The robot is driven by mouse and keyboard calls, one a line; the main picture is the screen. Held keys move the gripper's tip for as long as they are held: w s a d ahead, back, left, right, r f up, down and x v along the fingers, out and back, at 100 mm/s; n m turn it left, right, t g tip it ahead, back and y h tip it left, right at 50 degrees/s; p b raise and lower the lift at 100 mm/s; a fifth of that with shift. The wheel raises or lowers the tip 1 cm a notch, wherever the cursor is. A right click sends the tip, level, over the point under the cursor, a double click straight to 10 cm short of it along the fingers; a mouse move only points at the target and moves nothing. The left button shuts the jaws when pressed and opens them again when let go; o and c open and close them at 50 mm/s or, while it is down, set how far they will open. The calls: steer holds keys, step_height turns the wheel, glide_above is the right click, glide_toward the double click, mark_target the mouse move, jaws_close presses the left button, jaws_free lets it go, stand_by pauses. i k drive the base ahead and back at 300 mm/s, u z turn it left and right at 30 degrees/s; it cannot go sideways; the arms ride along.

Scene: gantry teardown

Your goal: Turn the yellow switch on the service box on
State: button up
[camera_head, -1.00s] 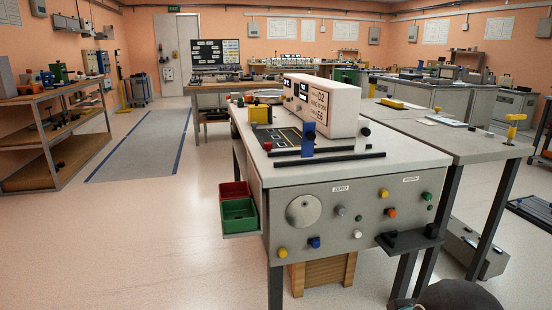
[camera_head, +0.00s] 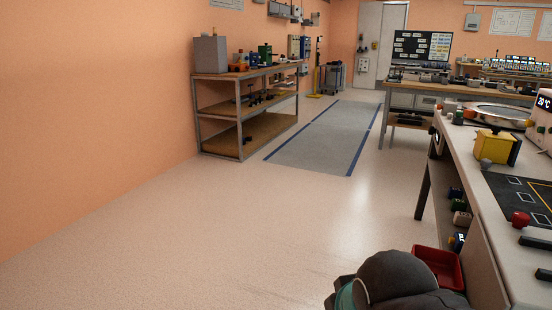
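I cannot make out for certain a service box with a yellow switch. Several small boxes (camera_head: 299,46) hang on the far wall above the shelf's right end, too small to read. A yellow box (camera_head: 493,145) stands on the workbench at the right; I cannot tell whether it has a switch. A dark rounded part of my own arm shows at the bottom right. My gripper's fingers are not in view.
The workbench (camera_head: 480,192) runs along the right edge, with a red bin (camera_head: 451,258) low at its side. A shelf rack (camera_head: 240,109) stands against the left wall. The floor (camera_head: 230,215) between them is open, leading to a grey floor mat (camera_head: 325,140).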

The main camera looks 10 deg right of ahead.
mark_target(529, 123)
steer(key=z, duration=0.1)
steer(key=i, duration=2.1)
steer(key=z, duration=1.3)
steer(key=i, duration=0.75)
steer(key=z, duration=0.45)
